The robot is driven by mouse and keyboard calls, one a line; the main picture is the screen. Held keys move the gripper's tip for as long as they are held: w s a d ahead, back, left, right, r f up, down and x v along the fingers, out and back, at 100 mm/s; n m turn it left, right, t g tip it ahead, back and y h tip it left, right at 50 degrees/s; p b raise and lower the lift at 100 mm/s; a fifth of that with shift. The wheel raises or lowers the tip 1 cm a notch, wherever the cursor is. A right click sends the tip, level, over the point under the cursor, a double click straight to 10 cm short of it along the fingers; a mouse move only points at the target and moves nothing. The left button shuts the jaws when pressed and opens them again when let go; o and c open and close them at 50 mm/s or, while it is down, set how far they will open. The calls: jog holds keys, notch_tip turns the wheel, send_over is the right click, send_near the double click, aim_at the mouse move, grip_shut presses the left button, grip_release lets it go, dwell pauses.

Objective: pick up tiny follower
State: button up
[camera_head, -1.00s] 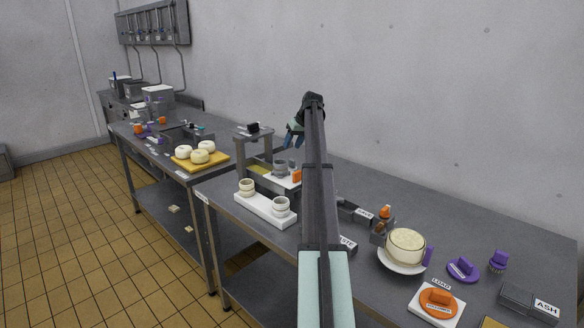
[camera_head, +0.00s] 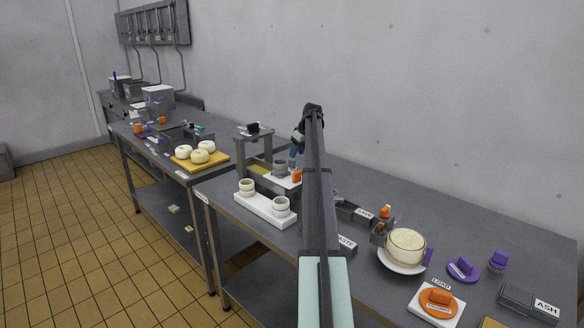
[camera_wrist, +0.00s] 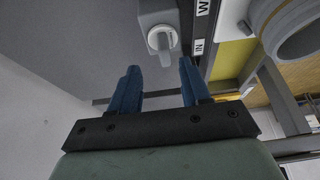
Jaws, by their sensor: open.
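My gripper (camera_head: 293,163) is open, with its blue fingers pointing down beside the press at the back of the near table. In the wrist view its two fingertips (camera_wrist: 159,68) are apart with nothing between them. A small pale grey round piece with a raised grip (camera_wrist: 161,39) lies just beyond the fingertips, at the edge of a grey block (camera_wrist: 158,14). It looks like a tiny follower, but I cannot read its marking. In the head view I cannot make it out; my arm covers that area.
The grey press frame (camera_head: 240,158) stands close left of my gripper, with an orange piece (camera_head: 297,175) nearby. A white tray (camera_head: 262,212) holds two cups. A large pale round (camera_head: 406,245) and purple (camera_head: 463,268) and orange (camera_head: 438,301) discs are at right.

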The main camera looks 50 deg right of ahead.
aim_at(292, 160)
jog(key=shift+w+a+x, duration=0.15)
jog(key=shift+x, duration=1.45)
jog(key=shift+w+a+x, duration=0.1)
jog(key=shift+a+x, duration=0.05)
jog(key=shift+x, duration=1.45)
jog(key=shift+r, duration=0.15)
grip_shut()
